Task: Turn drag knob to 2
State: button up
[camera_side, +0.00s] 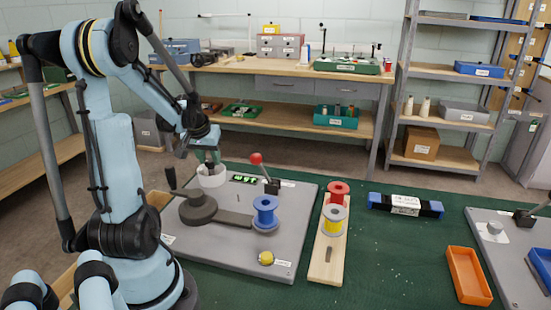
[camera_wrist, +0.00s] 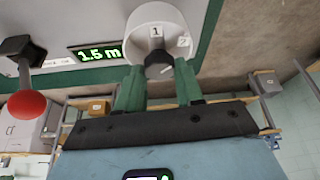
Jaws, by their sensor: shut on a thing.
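The drag knob is a white round dial (camera_wrist: 148,14) with a dark centre piece (camera_wrist: 158,59), at the top of the wrist view. The numbers 1 and 2 show inside its rim, with 1 near the middle and 2 to its right. In the side view the white dial (camera_side: 212,181) sits at the back of the grey board. My gripper (camera_wrist: 160,72) has its green fingers on either side of the knob and is shut on it. The side view shows my gripper (camera_side: 209,163) coming down onto the dial from above. The exact finger contact is partly hidden.
A lit display (camera_wrist: 98,52) next to the dial reads 1.5 m. A lever with a red ball (camera_side: 256,159) stands close right of the dial. A dark crank (camera_side: 198,206) and blue spool (camera_side: 265,212) are in front. A wooden rack (camera_side: 324,259) holds red and yellow spools.

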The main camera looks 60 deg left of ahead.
jog(key=shift+m+h, duration=0.3)
jog(key=shift+m, duration=0.6)
jog(key=shift+t, duration=0.3)
jog(key=o, duration=1)
jog(key=shift+o, duration=0.2)
jog(key=shift+s, duration=0.1)
jog(key=v, duration=1.2)
